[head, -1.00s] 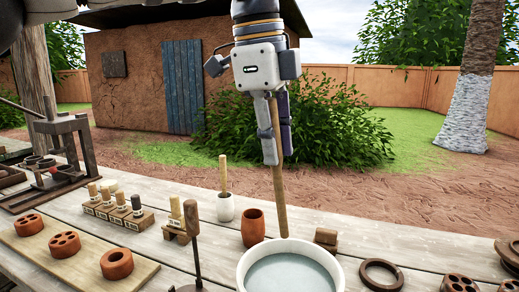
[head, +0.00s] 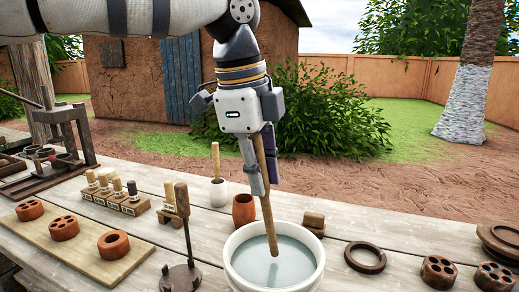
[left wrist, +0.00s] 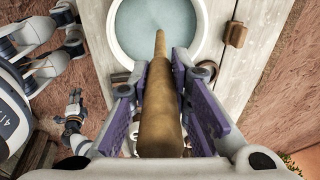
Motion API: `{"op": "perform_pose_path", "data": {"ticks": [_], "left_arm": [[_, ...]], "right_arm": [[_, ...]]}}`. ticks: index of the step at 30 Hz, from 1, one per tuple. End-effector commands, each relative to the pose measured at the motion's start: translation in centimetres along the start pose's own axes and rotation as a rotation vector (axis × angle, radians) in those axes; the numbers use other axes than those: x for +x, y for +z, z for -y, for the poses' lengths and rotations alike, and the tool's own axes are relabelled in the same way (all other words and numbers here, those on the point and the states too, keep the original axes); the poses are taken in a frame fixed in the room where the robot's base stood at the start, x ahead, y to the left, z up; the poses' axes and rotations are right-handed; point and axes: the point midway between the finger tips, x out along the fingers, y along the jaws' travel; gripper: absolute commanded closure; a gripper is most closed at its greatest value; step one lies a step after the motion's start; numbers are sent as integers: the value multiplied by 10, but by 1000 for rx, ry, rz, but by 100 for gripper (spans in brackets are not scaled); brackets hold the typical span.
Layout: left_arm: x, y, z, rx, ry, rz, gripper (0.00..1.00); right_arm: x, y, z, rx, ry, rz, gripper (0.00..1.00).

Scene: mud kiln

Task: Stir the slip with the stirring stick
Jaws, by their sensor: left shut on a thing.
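The stirring stick (head: 265,205) is a long brown wooden rod, held nearly upright with its lower end over the slip. My left gripper (head: 262,188) is shut on the stick. In the left wrist view the stick (left wrist: 160,105) runs between the purple finger pads toward the bowl. The slip (head: 290,262) is a pale grey-blue liquid in a white round bowl (head: 233,270) at the table's front. A faint reflection shows below the stick's tip; I cannot tell whether the tip touches the liquid. My right gripper (left wrist: 75,103) is small at the left of the left wrist view, its jaws unclear.
A terracotta cup (head: 243,210) and a white pot with a wooden handle (head: 218,193) stand behind the bowl. A dark upright tool (head: 186,235) is close on its left, a brown ring (head: 365,257) on its right. A wooden block (head: 314,222) lies behind right.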

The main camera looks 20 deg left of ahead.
Motion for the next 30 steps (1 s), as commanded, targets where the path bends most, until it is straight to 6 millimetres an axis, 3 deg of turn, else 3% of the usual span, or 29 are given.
{"op": "perform_pose_path", "data": {"ticks": [15,30], "left_arm": [[56,6,-10,0,1,0,100],[60,9,-11,-1,1,0,100]], "right_arm": [[0,0,0,0,0,0,60],[0,0,0,0,0,0,60]]}}
